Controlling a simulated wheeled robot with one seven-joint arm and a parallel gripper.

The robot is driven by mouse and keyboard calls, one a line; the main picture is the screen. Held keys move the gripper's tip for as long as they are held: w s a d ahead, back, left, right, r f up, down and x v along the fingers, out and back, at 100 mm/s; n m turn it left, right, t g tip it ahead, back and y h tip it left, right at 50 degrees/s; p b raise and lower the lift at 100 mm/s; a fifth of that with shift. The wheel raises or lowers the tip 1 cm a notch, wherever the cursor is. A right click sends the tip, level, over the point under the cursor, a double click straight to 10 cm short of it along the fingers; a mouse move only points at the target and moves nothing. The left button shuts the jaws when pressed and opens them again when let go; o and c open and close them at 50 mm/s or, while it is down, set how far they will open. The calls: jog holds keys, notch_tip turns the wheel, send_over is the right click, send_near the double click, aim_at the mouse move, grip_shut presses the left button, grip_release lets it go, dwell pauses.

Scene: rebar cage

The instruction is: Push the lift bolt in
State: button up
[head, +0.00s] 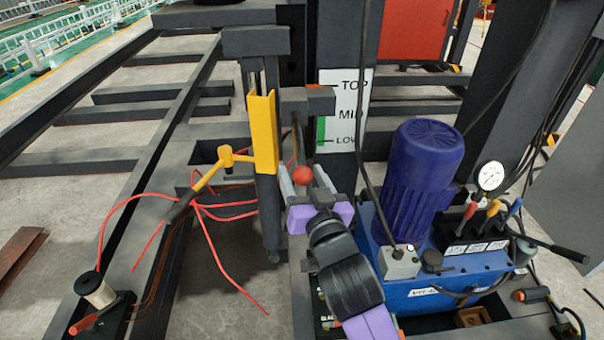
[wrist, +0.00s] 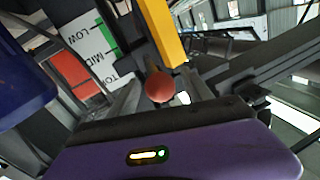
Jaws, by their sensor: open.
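A red ball knob (head: 303,175), which looks like the end of the lift bolt, stands out from the dark post beside the yellow channel (head: 262,132). The knob also shows in the wrist view (wrist: 160,86), near the middle. The bolt's shaft is hidden behind it. My gripper (head: 304,181) is open, with its grey fingers to the left and right of the knob. In the wrist view my gripper (wrist: 161,98) also spans the knob, and nothing is clearly held. I cannot tell whether a finger touches it.
A white level sign (head: 343,110) reads TOP, MID and LOW. A blue pump unit with a purple motor (head: 425,175) stands close on the right. A yellow handle (head: 215,170) and loose red wires (head: 215,240) lie left. A wire spool (head: 97,290) sits lower left.

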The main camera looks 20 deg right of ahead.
aim_at(301, 160)
jog(key=shift+w, duration=0.15)
grip_shut()
jog(key=shift+d, duration=0.1)
jog(key=shift+w+d, duration=0.25)
jog(key=shift+w, duration=0.5)
jog(key=shift+w+d, duration=0.25)
jog(key=shift+w, duration=0.55)
jog(key=shift+w+d, duration=0.25)
jog(key=shift+w, duration=0.5)
grip_release()
jog(key=shift+w, duration=0.1)
